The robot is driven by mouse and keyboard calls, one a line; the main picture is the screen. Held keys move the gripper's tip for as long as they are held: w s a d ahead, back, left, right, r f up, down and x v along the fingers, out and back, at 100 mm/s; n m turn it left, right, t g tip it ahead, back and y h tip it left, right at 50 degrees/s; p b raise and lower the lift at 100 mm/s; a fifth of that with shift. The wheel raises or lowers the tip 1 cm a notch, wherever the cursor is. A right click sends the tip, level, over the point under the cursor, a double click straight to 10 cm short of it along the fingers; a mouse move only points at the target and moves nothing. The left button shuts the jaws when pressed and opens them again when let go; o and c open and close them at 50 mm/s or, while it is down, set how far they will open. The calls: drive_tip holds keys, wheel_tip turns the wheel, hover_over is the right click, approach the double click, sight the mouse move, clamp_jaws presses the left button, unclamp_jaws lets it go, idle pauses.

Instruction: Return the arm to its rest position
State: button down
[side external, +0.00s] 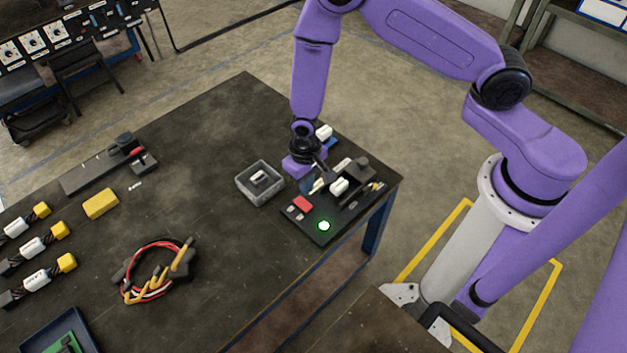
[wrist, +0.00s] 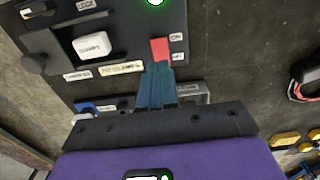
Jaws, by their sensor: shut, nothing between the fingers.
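My purple gripper (side external: 322,172) hangs over the back left of a dark control panel (side external: 322,232) at the table's right corner. In the wrist view its teal fingers (wrist: 158,68) are together with nothing between them. Their tips appear right by a red rocker switch (wrist: 159,48) marked ON; I cannot tell whether they touch it. The red switch also shows in the side view (side external: 303,203), in front of my gripper. A green light (side external: 323,225) glows on the panel. A white block (side external: 339,187) sits on the panel; it also shows in the wrist view (wrist: 90,43).
A grey open bin (side external: 248,190) with a white piece inside stands left of the panel. A wire coil (side external: 155,272), a yellow block (side external: 101,204) and several connectors lie farther left. A blue tray (side external: 47,330) is at the lower left. The table's middle is clear.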

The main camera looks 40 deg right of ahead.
drive_tip(key=s+r+n, duration=0.3)
drive_tip(key=s+r, duration=0.1)
drive_tip(key=r, duration=0.5)
drive_tip(key=s+r+n, duration=0.3)
drive_tip(key=s+r, duration=0.1)
drive_tip(key=r, duration=0.5)
drive_tip(key=s+d+r+n, duration=0.6)
drive_tip(key=s+d+r, duration=0.4)
drive_tip(key=s, duration=0.4)
drive_tip(key=shift+d+r, duration=0.4)
drive_tip(key=shift+r, duration=0.15)
